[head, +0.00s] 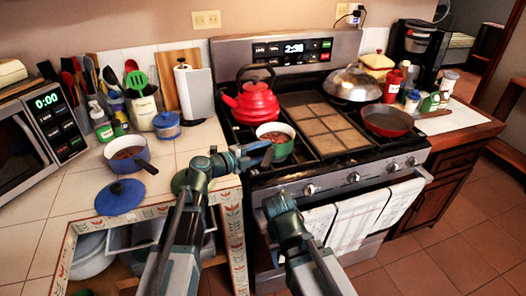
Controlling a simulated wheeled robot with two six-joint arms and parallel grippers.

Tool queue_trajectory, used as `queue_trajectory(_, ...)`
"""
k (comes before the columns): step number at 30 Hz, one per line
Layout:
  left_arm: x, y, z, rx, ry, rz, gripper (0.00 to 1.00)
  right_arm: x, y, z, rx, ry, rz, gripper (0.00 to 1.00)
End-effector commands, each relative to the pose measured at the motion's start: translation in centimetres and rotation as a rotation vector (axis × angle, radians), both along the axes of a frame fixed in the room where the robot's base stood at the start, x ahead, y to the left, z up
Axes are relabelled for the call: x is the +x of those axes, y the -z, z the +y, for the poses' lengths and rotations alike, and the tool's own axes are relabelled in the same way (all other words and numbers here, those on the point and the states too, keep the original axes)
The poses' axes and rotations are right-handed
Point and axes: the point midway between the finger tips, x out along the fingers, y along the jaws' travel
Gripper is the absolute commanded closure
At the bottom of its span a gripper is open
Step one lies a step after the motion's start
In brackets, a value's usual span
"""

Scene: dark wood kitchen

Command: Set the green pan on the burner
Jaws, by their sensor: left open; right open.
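The green pan (283,149), with a pale inside and brown food in it, sits at the front left of the stove (325,172), over the front left burner, which it hides. It looks upright. My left gripper (256,153) is open at the pan's left side, where the handle would be. The gripper covers that area, so I cannot tell whether it touches the pan. My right gripper (281,204) is open and empty, low in front of the oven door, apart from the pan.
A red kettle (256,104) stands just behind the pan. A red pan (387,121) and a domed-lid pan (351,83) occupy the stove's right side. A blue pot (127,159) and blue lid (120,197) are on the left counter. Towels (365,214) hang in front.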

Motion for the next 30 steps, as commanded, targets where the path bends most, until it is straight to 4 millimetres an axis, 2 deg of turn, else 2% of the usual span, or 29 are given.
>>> queue_trajectory(5,-1.7,-0.7,2.0,-0.001,-0.003,0.000,0.50,0.0,-0.7,0.0,0.000,0.000,0.000,0.50)
queue_trajectory(12,-4.9,-1.6,5.8,-0.001,-0.003,0.000,0.50,0.0,-1.6,0.0,0.000,0.000,0.000,0.50)
queue_trajectory(18,-6.6,-2.0,8.1,0.000,-0.002,0.001,0.50,0.0,-2.0,0.0,0.000,0.000,0.000,0.50)
queue_trajectory(24,-7.4,-2.1,9.1,0.000,0.000,0.000,0.50,0.0,-2.2,0.0,0.000,0.000,0.000,0.50)
queue_trajectory(30,-7.4,-2.1,9.2,0.000,0.000,0.000,0.50,0.0,-2.1,0.0,0.000,0.000,0.000,0.50)
